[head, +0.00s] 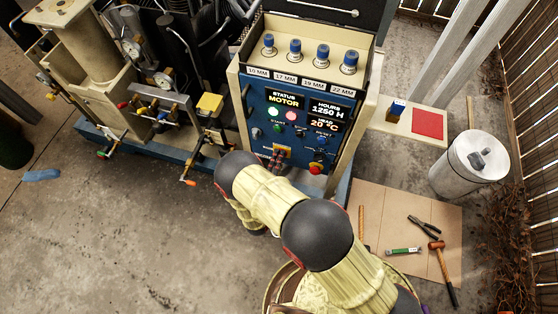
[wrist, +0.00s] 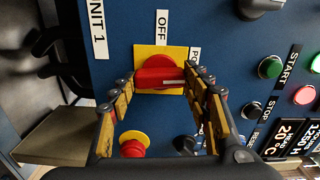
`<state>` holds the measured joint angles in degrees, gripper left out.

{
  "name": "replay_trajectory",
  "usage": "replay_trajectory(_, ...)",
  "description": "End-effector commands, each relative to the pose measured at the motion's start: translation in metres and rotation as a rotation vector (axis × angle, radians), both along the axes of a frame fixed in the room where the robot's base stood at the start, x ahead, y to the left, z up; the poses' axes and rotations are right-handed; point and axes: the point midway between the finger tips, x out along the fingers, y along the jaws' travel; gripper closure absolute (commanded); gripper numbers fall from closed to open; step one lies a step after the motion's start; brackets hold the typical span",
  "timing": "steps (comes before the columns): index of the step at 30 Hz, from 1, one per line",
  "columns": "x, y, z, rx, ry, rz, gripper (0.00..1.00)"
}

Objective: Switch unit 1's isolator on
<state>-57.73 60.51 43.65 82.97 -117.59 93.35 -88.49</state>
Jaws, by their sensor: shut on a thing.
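The isolator in the wrist view has a red handle (wrist: 158,78) on a square yellow plate (wrist: 148,53) on the blue panel. The handle lies crosswise in that view, with a pale mark toward its right end. A white OFF label (wrist: 162,24) is above the plate and a UNIT 1 label (wrist: 98,28) is at upper left. Another label right of the plate is partly hidden by a finger. My gripper (wrist: 160,80) is shut on the handle, one finger at each end. In the head view my gripper (head: 281,155) is at the panel's lower part, where the isolator is mostly hidden.
A red emergency stop (wrist: 132,148) on a yellow ring is close to my left finger. Green START (wrist: 269,67) and black STOP (wrist: 251,110) buttons are to the right. Several blue-topped sockets (head: 295,46) stand above the panel. Tools lie on a cardboard sheet (head: 390,208) at lower right.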

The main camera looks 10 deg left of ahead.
Motion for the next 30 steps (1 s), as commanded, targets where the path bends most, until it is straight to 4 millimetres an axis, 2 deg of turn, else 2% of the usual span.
replay_trajectory(9, -0.0004, -0.0008, -0.0013, 0.088, -0.005, 0.0, 0.77)
replay_trajectory(23, -0.0005, -0.0012, -0.0017, 0.099, -0.005, -0.001, 0.77)
replay_trajectory(24, -0.0005, -0.0012, -0.0017, 0.099, -0.005, -0.001, 0.5)
replay_trajectory(30, -0.0004, -0.0008, -0.0012, 0.099, -0.006, 0.0, 0.39)
